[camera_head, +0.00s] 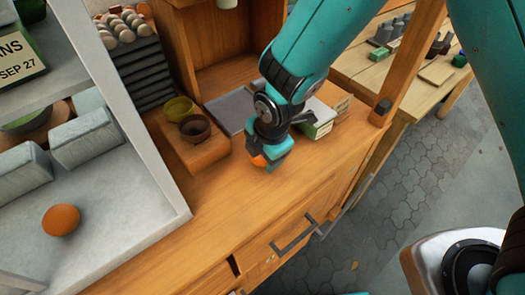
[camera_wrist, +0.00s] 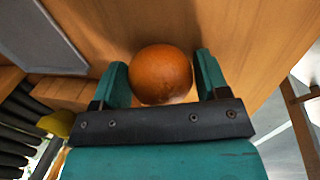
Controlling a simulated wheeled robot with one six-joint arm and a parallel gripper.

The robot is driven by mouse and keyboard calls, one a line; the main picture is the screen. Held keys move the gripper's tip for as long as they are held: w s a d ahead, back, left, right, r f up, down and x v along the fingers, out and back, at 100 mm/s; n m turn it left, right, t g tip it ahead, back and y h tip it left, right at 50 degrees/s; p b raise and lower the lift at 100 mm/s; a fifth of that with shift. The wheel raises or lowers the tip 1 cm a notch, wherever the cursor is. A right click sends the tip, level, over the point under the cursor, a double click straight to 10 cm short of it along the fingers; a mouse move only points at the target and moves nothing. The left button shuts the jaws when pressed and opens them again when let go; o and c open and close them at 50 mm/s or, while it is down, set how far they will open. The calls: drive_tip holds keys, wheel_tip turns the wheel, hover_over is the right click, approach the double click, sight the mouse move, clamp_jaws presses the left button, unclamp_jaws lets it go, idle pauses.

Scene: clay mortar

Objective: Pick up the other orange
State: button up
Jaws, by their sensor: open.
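An orange (camera_wrist: 160,74) lies on the wooden counter, between the two open fingers of my gripper (camera_wrist: 160,80) in the wrist view. A small gap shows on each side of it, so the fingers do not grip it. In the head view my gripper (camera_head: 270,155) points down at the counter and hides most of this orange (camera_head: 259,161). Another orange (camera_head: 61,220) sits apart on the grey shelf at the left.
Several eggs (camera_head: 122,24) sit at the back. The front counter (camera_head: 235,210) is clear.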

drive_tip(key=shift+f, duration=0.1)
drive_tip(key=shift+c, duration=0.4)
drive_tip(key=c, duration=0.5)
